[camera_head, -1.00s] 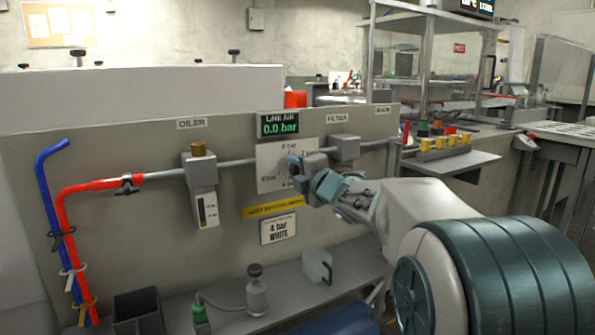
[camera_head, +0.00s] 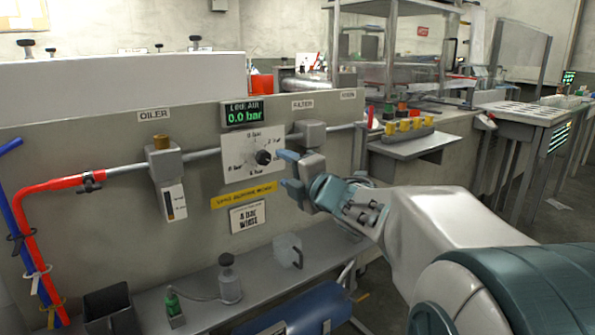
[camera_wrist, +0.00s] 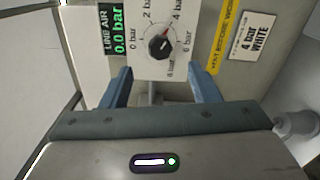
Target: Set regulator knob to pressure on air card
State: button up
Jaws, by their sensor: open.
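The black regulator knob (camera_head: 263,157) sits on a white dial plate (camera_head: 237,146) marked in bar. It also shows in the wrist view (camera_wrist: 158,44), centred beyond my fingers; its exact setting is too small to read surely. The air card (camera_head: 249,216) below the dial reads 4 bar WHITE, also legible in the wrist view (camera_wrist: 252,36). The LINE AIR display (camera_head: 243,113) above reads 0.0 bar. My gripper (camera_head: 288,171) is open and empty, just right of the knob in the head view. In the wrist view its fingers (camera_wrist: 161,82) are apart, short of the knob.
The oiler (camera_head: 166,164) and filter (camera_head: 311,134) stand out from the panel on either side of the dial, on the air pipe. A yellow label (camera_head: 243,195) lies between dial and card. A bottle (camera_head: 229,280) and a clear-looking block (camera_head: 288,250) stand on the shelf below.

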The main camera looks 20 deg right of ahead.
jog(key=v, duration=0.3)
jog(key=shift+s+d, duration=0.15)
jog(key=shift+s, duration=0.2)
jog(key=shift+p, duration=0.3)
jog(key=s+d+r+m+g+h+p, duration=0.45)
jog(key=r+m+h+p, duration=0.3)
jog(key=m+p, duration=0.7)
jog(key=s+a+r+m+g+y+p, duration=0.1)
jog(key=s+a+m+g+p, duration=0.3)
jog(key=s+p, duration=0.5)
jog(key=s+a+r+m+g+y+p, duration=0.1)
jog(key=s+a+m+g+p, duration=0.4)
jog(key=s+p, duration=0.3)
jog(key=shift+s+r+g+p, duration=0.35)
jog(key=shift+s+g, duration=0.1)
jog(key=shift+s, duration=0.6)
